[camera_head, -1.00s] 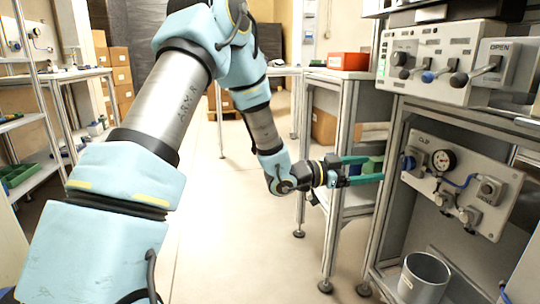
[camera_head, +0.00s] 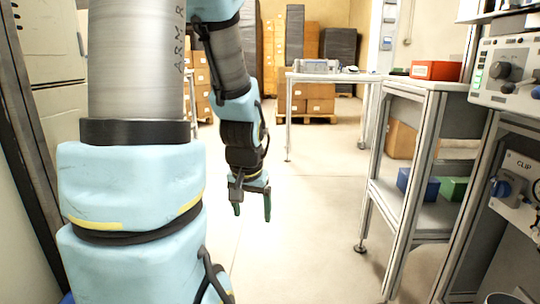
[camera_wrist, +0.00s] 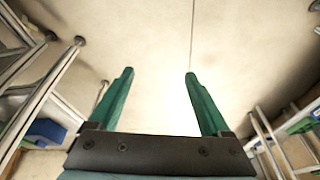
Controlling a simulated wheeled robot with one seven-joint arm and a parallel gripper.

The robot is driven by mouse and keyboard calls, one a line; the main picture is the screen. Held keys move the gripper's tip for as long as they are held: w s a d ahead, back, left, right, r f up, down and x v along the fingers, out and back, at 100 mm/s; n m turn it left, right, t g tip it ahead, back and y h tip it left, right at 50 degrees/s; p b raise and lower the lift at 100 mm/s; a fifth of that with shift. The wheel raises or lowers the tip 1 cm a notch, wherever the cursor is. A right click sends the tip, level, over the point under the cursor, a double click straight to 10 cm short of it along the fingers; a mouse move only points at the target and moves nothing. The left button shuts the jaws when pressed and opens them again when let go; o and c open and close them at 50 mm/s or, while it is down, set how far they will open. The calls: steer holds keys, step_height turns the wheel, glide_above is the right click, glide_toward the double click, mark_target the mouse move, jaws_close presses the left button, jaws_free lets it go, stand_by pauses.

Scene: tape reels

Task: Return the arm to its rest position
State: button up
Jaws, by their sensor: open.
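My gripper (camera_head: 252,212) hangs in the aisle in the head view, its two green fingers pointing down over the bare floor. It is open and empty. In the wrist view my gripper (camera_wrist: 158,85) shows both green fingers spread apart, with only pale floor (camera_wrist: 160,40) between and beyond them. My arm comes down from the upper left of the head view, bent at the elbow. Nothing touches the fingers.
A metal shelf rack (camera_head: 405,190) stands to the right, with a red bin (camera_head: 436,70) on top and a blue bin (camera_head: 418,185) and green bin (camera_head: 453,188) below. A control panel (camera_head: 510,70) is at the far right. A table (camera_head: 330,77) and stacked boxes stand behind. The aisle floor is clear.

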steer(key=s+a+r+n+g+p, duration=0.2)
steer(key=s+a, duration=0.1)
steer(key=s, duration=0.3)
step_height(320, 180, up, 29)
steer(key=p, duration=2.8)
steer(key=shift+w+d+f, duration=0.2)
steer(key=shift+w+d, duration=0.1)
steer(key=shift+w, duration=0.1)
